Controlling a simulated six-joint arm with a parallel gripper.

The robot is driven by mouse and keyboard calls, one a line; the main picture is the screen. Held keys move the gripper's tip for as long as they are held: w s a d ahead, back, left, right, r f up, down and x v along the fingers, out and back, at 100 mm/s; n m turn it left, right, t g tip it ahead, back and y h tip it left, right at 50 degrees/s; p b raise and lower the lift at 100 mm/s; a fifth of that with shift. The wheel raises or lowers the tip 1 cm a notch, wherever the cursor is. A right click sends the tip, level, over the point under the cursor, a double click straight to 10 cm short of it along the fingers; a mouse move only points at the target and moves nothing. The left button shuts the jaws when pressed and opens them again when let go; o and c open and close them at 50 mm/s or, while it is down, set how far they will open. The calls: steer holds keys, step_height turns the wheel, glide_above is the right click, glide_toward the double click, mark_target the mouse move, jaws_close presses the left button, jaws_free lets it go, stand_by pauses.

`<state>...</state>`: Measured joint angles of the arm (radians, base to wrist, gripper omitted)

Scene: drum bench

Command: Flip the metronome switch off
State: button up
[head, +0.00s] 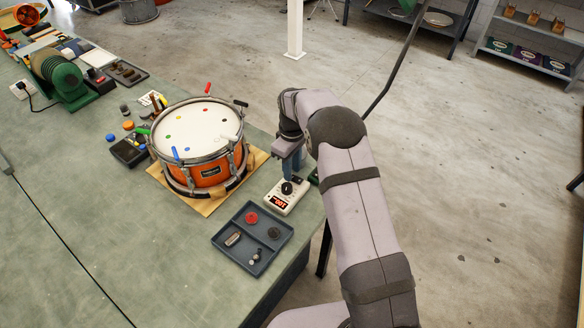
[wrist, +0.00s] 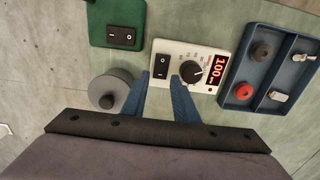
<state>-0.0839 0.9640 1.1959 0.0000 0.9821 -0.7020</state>
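The metronome (head: 281,204) is a small cream box at the bench's right edge, with a lit red display and a black dial. In the wrist view, the metronome (wrist: 211,51) has a black rocker switch (wrist: 162,67) marked I and O, beside the dial (wrist: 192,72). Which side of the rocker is pressed, I cannot tell. My gripper (wrist: 160,80) has two blue fingers with a gap between the tips and nothing held. The tips show at the metronome's near edge, around the switch's end. In the head view my gripper (head: 291,168) is over the metronome's far end; contact is unclear.
A green box (wrist: 137,14) with another rocker switch and a grey round knob (wrist: 112,90) are close to the metronome. A blue-grey tray (head: 237,257) of small parts is on its other side. An orange drum (head: 209,174) stands on a board to the left.

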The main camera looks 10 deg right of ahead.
steer(key=shift+f, duration=0.5)
jaws_close()
steer(key=b, duration=0.1)
steer(key=t+y+b, duration=0.1)
steer(key=shift+s+d+f+b, duration=0.15)
steer(key=shift+s+d+b, duration=0.05)
steer(key=shift+d+b, duration=0.1)
steer(key=shift+s+r+t+y+b, duration=0.1)
steer(key=shift+r+t+y+b, duration=0.15)
steer(key=shift+t+y+b, duration=0.45)
